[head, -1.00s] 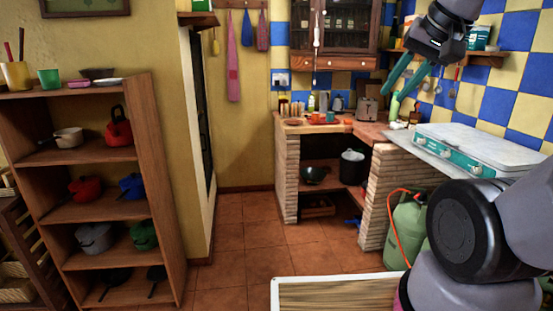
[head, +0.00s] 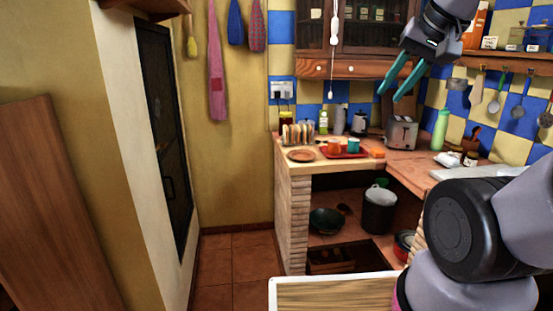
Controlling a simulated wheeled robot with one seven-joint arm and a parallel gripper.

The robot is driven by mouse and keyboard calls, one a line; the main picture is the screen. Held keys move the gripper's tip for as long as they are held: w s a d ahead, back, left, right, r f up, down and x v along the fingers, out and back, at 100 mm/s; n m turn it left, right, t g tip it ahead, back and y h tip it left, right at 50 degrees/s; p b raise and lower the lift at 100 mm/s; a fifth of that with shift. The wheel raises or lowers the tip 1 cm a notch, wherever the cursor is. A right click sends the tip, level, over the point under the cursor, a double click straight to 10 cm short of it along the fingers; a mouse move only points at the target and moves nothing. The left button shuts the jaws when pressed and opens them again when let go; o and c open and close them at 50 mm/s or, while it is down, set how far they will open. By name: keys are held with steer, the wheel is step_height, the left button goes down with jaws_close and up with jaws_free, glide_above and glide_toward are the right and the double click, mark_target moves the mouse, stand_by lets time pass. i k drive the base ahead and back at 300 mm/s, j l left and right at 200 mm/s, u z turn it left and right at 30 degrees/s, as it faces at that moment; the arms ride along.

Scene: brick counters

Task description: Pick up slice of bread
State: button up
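Slices of bread (head: 297,133) stand upright in a row, seemingly in a rack, at the left end of the brick counter (head: 300,168). They are small in the head view, so single slices are hard to tell apart. My gripper (head: 392,88) hangs in the air at the upper right of the picture, well above the counter and to the right of the bread. Its two teal fingers are spread apart with nothing between them.
A brown plate (head: 301,156) lies in front of the bread. A red tray (head: 343,153) with orange and teal cups sits right of it. A toaster (head: 401,132), a green bottle (head: 440,130) and jars stand farther right. A black pot (head: 379,212) is on the lower shelf. Floor (head: 236,262) is clear at left.

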mark_target(309, 134)
steer(key=i, duration=1.15)
steer(key=i+j+z, duration=0.15)
steer(key=i, duration=0.95)
